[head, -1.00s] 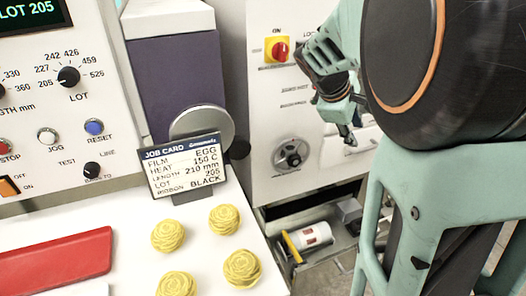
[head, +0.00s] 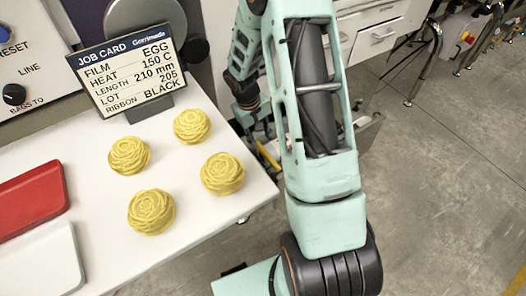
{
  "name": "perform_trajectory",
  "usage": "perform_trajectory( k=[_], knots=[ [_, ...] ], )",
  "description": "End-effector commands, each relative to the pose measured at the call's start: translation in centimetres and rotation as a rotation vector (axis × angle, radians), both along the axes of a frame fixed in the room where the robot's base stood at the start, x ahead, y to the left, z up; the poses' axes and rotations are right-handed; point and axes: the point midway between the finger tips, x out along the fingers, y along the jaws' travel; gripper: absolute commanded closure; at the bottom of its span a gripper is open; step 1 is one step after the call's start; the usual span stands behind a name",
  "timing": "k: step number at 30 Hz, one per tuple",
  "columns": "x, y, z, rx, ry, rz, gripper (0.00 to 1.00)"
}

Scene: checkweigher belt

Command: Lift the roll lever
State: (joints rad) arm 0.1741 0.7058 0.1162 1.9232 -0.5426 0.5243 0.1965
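A yellow bar (head: 268,156), which looks like the roll lever, shows low beyond the right edge of the white table. My arm covers part of it, and the white roll seen beside it earlier is hidden now. My gripper (head: 252,115) points down just above and behind the table edge, close over the yellow bar. It is small and partly covered by my own arm link. I cannot tell whether its fingers are open or shut, or whether they touch the bar.
Several yellow rose-shaped pieces (head: 222,174) lie on the white table (head: 210,225). A job card (head: 125,65) stands at its back. A red tray (head: 32,200) and a white tray (head: 40,262) lie at left. A drawer cabinet (head: 375,35) stands behind my arm.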

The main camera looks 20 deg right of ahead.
Motion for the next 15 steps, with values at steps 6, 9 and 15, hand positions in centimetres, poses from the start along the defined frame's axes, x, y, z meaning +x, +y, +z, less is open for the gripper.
perform_trajectory(
  k=[6,9,15],
  knots=[
    [0.0,-0.8,-4.5,-0.001,0.005,0.001,0.68],
    [0.1,-1.2,-6.2,-0.001,0.004,0.002,0.68],
    [0.2,-1.7,-8.4,-0.003,0.003,0.002,0.68]
  ],
)
